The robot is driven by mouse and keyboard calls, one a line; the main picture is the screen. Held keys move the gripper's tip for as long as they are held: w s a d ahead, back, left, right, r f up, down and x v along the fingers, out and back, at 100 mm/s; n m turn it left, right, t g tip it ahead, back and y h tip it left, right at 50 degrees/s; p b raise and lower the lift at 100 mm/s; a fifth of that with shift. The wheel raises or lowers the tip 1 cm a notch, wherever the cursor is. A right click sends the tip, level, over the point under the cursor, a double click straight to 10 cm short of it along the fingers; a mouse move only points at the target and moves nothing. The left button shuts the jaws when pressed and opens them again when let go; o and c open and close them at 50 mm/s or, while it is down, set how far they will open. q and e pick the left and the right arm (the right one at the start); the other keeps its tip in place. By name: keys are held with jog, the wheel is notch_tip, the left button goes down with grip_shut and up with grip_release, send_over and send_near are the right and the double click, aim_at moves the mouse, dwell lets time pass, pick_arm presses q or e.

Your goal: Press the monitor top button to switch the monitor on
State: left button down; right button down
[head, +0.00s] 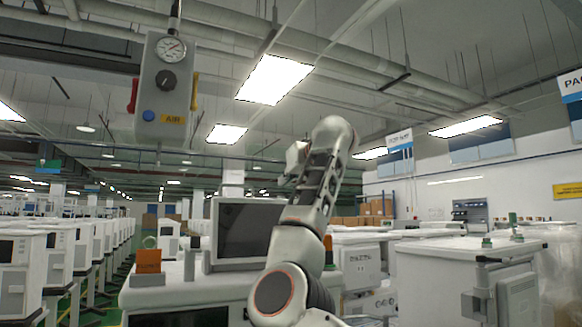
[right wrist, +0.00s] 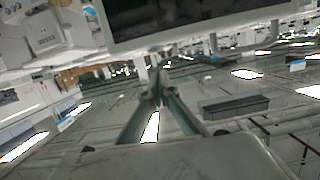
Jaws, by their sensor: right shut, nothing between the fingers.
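The monitor (head: 238,233) stands on a white cart left of my right arm, with a dark, blank screen. My arm covers its right edge. I cannot make out a button on its top. My right gripper (head: 288,174) is raised above the monitor's upper right corner, partly merged with the arm links. In the right wrist view, which is upside down, its fingers (right wrist: 155,92) meet and hold nothing. There the monitor's dark screen (right wrist: 190,18) lies at the upper edge, apart from the fingertips. My left gripper is out of view.
An orange block (head: 148,261) sits on the white cart (head: 190,293), left of the monitor. A hanging grey AIR box (head: 165,88) with a gauge is at the upper left. White carts (head: 465,262) stand at right, and rows of white units at left.

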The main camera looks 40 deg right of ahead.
aim_at(281, 198)
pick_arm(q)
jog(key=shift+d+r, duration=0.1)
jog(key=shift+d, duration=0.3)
pick_arm(e)
notch_tip(281, 198, down, 3)
jog(key=shift+a+r, duration=0.1)
jog(key=shift+r, duration=0.05)
